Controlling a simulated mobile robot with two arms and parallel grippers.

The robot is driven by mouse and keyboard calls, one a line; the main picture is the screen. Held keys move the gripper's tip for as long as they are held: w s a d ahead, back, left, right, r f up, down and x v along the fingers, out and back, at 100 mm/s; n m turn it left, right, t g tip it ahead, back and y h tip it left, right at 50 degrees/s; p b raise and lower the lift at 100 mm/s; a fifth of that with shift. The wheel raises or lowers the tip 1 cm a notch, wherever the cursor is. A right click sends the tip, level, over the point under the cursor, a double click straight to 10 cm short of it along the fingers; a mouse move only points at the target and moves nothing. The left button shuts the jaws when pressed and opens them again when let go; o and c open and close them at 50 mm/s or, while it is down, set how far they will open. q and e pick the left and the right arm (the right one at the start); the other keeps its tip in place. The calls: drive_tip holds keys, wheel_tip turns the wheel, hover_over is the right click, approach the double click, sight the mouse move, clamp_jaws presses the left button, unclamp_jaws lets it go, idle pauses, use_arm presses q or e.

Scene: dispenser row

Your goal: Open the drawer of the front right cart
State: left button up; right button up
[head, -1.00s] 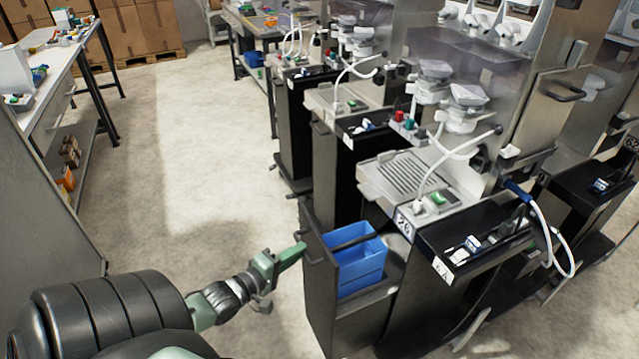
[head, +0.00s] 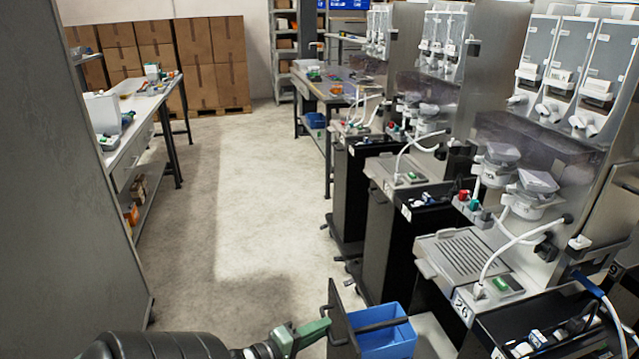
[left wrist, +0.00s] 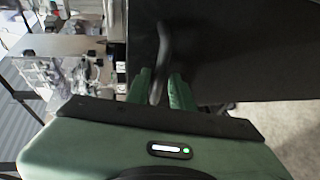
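The front right cart's dark drawer stands pulled out, with its tall front panel (head: 342,325) toward the aisle. A blue bin (head: 385,335) sits inside it, cut off by the lower edge of the head view. My left gripper (head: 312,330) is at the outer side of the panel. In the left wrist view, the black bar handle (left wrist: 165,45) runs between the two green fingers of my left gripper (left wrist: 160,88), which are close together on it. The dark panel lies behind. My right gripper is not in view.
The dispenser machine with its grated tray (head: 462,258) stands above the cart, with more carts behind. A grey panel (head: 85,200) bounds the left side. The concrete aisle (head: 235,200) between is clear. A white bench (head: 140,115) and cardboard boxes (head: 205,60) stand farther back.

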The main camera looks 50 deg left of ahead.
use_arm(q)
drive_tip(key=shift+o, duration=0.2)
drive_tip(key=s+r, duration=0.1)
drive_tip(key=s, duration=0.6)
drive_tip(key=shift+s+r, duration=0.2)
drive_tip(key=shift+s, duration=0.1)
idle(0.4)
